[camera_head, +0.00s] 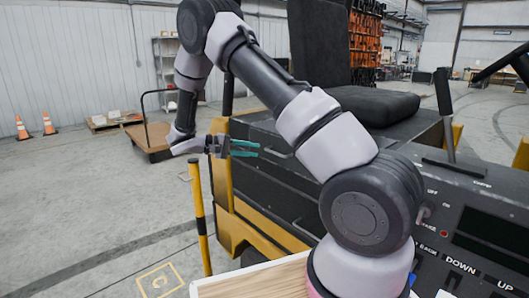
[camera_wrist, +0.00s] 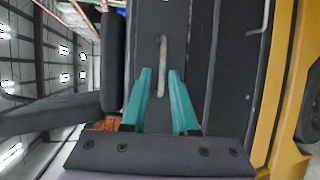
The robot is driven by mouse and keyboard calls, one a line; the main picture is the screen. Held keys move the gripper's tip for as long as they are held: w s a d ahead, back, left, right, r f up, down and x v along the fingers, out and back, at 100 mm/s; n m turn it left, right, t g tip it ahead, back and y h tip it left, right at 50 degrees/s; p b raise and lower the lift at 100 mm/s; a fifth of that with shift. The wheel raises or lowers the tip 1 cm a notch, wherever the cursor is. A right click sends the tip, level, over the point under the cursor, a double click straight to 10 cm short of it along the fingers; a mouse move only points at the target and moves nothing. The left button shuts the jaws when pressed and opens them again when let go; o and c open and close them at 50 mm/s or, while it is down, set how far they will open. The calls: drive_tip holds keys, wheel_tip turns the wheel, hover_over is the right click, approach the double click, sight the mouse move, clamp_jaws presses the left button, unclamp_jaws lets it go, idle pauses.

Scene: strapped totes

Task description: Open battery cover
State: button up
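The battery cover is the dark grey box section (camera_head: 262,131) under the seat of a yellow and black vehicle. A light metal bar handle (camera_head: 278,154) is on its side. In the wrist view, which is turned sideways, the handle (camera_wrist: 162,62) stands out from the dark cover panel (camera_wrist: 191,40). My gripper (camera_head: 258,149) is open and empty, its teal fingers pointing at the panel. In the wrist view the fingertips (camera_wrist: 160,72) lie on either side of the handle's line. The tips look slightly short of the handle; I cannot tell the exact gap. The cover looks shut.
The black seat (camera_head: 372,103) sits on top of the cover. A control panel (camera_head: 470,220) is at right. A yellow post (camera_head: 199,215) stands below my gripper. A flat cart (camera_head: 150,138) and orange cones (camera_head: 48,124) are farther left, with open floor between.

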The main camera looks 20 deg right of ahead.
sight(274, 153)
drive_tip(key=shift+t+h, duration=0.3)
drive_tip(key=d+f, duration=0.1)
drive_tip(key=d, duration=0.2)
drive_tip(key=d+f, duration=0.1)
drive_tip(key=d, duration=0.2)
drive_tip(key=w+d+f, duration=0.1)
drive_tip(key=d, duration=0.2)
drive_tip(key=shift+d, duration=0.3)
clamp_jaws()
idle(0.9)
